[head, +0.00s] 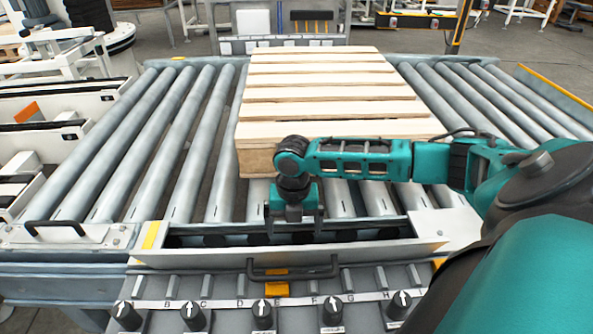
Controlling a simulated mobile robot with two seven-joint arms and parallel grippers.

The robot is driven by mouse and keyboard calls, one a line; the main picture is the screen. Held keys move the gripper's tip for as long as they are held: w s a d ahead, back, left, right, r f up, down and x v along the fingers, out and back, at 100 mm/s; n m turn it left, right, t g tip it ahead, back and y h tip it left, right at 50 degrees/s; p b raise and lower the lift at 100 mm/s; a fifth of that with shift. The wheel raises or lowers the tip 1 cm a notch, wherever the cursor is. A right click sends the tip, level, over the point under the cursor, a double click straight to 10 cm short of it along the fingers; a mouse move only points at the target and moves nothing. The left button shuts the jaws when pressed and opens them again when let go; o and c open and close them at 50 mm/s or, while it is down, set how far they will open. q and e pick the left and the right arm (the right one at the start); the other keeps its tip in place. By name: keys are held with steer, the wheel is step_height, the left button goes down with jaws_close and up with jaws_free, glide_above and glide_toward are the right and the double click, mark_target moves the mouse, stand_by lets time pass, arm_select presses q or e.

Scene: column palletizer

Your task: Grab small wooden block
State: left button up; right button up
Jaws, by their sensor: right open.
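I cannot make out a separate small wooden block in the head view. The wood that shows is a slatted pale wooden pallet (330,92) lying on the roller conveyor. My right gripper (294,222) points down just in front of the pallet's near edge, over the open tray (395,245) at the conveyor's front. It is open, with nothing seen between its fingers. The gripper and arm hide part of the pallet's front and of the tray. My left gripper is not in view.
Grey rollers (160,140) lie bare on the pallet's left, and more (480,100) on its right. A black handle (293,272) and a row of knobs (262,312) are at the near edge. White-walled bins (65,92) stand at the left.

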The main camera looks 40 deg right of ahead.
step_height(320, 180, down, 6)
steer(key=shift+f+b, duration=0.15)
steer(key=shift+b, duration=0.85)
steer(key=shift+f, duration=0.45)
steer(key=f+b, duration=0.1)
steer(key=f, duration=0.2)
steer(key=f+b, duration=0.1)
steer(key=shift+s+d+f+b, duration=0.15)
steer(key=shift+s+d+b, duration=0.1)
steer(key=shift+b, duration=0.1)
steer(key=shift+f, duration=0.35)
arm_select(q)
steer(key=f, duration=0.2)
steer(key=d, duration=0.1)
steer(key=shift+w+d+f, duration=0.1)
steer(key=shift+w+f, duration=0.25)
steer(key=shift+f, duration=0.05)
arm_select(e)
steer(key=c, duration=0.8)
steer(key=shift+r, duration=0.1)
steer(key=shift+c, duration=0.2)
